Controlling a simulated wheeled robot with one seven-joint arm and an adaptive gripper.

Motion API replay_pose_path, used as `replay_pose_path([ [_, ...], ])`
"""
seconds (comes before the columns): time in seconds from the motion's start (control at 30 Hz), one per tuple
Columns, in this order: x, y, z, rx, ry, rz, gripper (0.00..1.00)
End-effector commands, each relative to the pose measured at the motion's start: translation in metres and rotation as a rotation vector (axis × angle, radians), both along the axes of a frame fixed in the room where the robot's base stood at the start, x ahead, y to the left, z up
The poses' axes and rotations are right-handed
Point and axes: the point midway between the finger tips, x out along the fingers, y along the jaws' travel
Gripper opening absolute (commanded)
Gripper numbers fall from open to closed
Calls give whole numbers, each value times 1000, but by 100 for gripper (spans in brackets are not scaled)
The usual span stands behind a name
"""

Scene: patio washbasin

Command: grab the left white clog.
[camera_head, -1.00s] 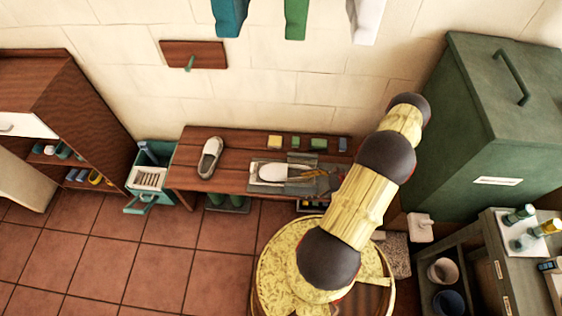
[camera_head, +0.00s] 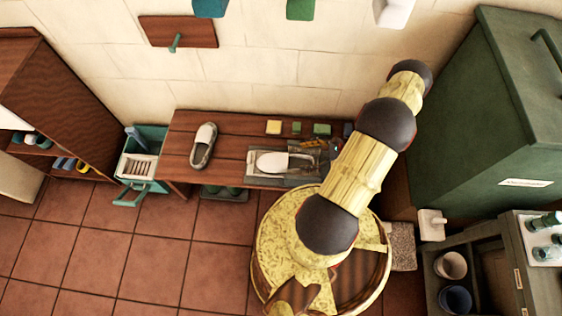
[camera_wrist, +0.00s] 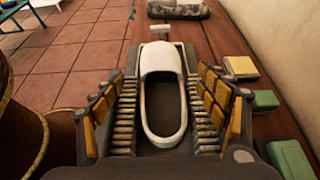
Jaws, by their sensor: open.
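Two white clogs with grey soles show. One clog (camera_head: 204,145) lies bare on the left part of the wooden bench; it also shows at the top of the wrist view (camera_wrist: 178,9). The other clog (camera_head: 272,161) lies on a grey tray (camera_head: 254,176) to its right. In the wrist view this second clog (camera_wrist: 162,60) points toe away, its open heel toward me. My gripper (camera_wrist: 163,92) is open, with one ribbed finger on each side of that clog and gaps between. In the head view my gripper (camera_head: 314,150) is partly hidden by my arm.
Yellow (camera_head: 273,127) and green (camera_head: 322,129) blocks lie along the bench's back, right of my gripper in the wrist view. A teal crate (camera_head: 139,164) stands left of the bench (camera_head: 231,145). A large green bin (camera_head: 470,130) stands right. Open tiled floor lies at front left.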

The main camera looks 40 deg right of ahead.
Motion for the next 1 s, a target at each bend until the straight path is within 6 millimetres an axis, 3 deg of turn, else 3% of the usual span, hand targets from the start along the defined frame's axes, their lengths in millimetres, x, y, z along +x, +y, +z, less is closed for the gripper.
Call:
replay_pose_path([
  [0.03,0,0,-11,0,0,0,75],
  [0.2,0,0,-31,0,0,0,75],
  [0.47,2,2,-43,0,0,1,75],
  [1.0,46,40,-69,1,1,2,75],
])
